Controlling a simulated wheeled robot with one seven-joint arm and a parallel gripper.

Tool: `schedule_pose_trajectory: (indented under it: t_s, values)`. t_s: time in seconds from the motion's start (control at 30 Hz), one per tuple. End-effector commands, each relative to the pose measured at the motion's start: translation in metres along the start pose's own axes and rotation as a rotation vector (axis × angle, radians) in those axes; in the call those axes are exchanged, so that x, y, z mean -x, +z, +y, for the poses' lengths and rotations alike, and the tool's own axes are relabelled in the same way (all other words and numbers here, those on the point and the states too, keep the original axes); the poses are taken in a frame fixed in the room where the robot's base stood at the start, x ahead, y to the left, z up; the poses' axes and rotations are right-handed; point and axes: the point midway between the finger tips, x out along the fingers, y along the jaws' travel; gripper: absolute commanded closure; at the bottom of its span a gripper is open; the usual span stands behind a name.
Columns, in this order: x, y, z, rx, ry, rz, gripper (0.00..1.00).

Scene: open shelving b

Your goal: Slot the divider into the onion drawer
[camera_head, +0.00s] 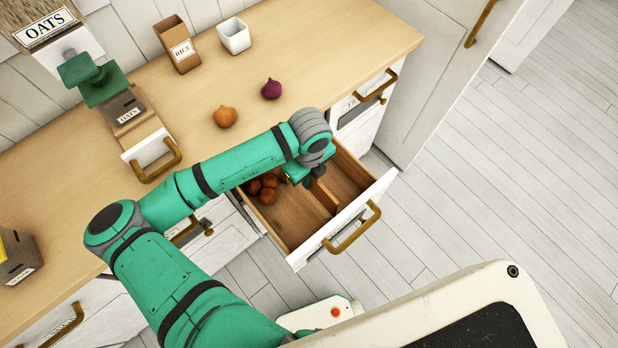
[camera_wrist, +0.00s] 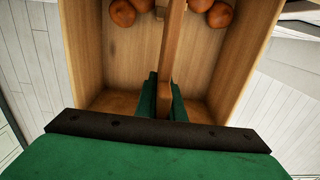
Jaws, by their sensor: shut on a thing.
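The onion drawer (camera_head: 292,232) is pulled open below the counter, with several brown onions (camera_head: 265,188) at its back left. My gripper (camera_head: 314,178) is over the drawer, shut on a thin wooden divider (camera_head: 325,197). In the wrist view, the gripper's green fingers (camera_wrist: 165,100) lie on either side of the divider (camera_wrist: 174,45). The divider stands on edge within the drawer walls and runs along the drawer's depth, with onions on both sides of it (camera_wrist: 122,12). Its lower edge and far end are hidden, so I cannot tell whether it is seated.
A yellow-brown onion (camera_head: 225,117) and a purple onion (camera_head: 271,89) sit on the counter (camera_head: 340,40). A rice box (camera_head: 178,45) and a white pot (camera_head: 234,36) stand behind them. The drawer's brass handle (camera_head: 352,228) projects forward. The floor at right is clear.

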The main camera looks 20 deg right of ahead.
Motion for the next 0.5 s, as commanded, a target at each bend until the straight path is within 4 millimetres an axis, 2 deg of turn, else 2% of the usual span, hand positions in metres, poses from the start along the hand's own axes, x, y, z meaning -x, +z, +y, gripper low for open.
schedule_pose_trajectory:
  t_s: [0.5]
  values:
    - [-0.0091,-0.0014,-0.0025,-0.006,0.000,0.000,1.00]
